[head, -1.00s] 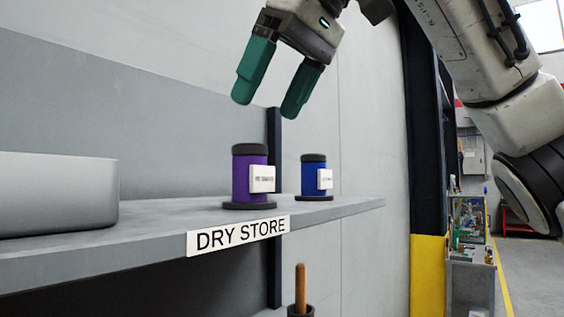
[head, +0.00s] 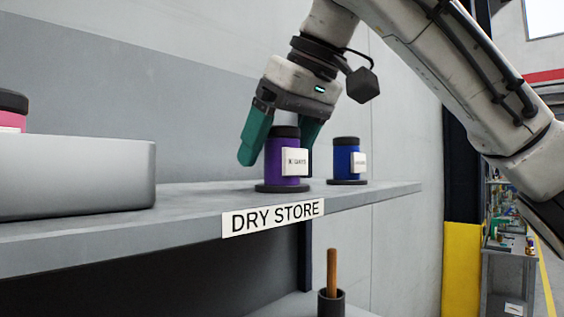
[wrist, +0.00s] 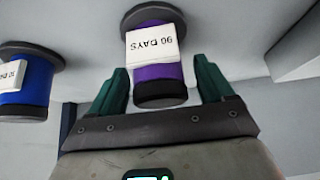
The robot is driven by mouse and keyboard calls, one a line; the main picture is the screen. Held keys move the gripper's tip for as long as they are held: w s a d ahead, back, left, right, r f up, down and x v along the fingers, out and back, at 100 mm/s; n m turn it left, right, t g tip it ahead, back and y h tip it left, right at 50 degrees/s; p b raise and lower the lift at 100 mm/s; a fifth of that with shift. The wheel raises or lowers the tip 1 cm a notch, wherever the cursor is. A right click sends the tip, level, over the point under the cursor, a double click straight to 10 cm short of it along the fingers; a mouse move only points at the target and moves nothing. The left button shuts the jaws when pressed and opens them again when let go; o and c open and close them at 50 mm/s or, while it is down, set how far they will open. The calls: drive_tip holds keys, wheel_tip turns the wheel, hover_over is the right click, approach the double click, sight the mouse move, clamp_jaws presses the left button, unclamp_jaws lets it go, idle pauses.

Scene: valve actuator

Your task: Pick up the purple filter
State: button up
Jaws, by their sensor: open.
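The purple filter (head: 278,158) stands upright on the shelf, with black ends and a white label. In the wrist view the purple filter (wrist: 157,70) has a label reading "90 DAYS" and lies between the two green fingers. My gripper (head: 279,148) is open and comes down from above, with one finger to the left of the filter and the other behind its right side, partly hidden by it. In the wrist view my gripper (wrist: 162,78) shows a gap on both sides of the filter. I cannot tell of any contact.
A blue filter (head: 346,160) stands just right of the purple one and also shows in the wrist view (wrist: 24,82). A grey metal bin (head: 80,175) stands at left, with a pink filter (head: 12,118) behind it. The shelf (head: 190,200) carries a "DRY STORE" sign (head: 272,217).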

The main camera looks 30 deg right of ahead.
drive_tip(key=shift+f, duration=0.15)
drive_tip(key=c, duration=1.1)
drive_tip(key=shift+c, duration=0.2)
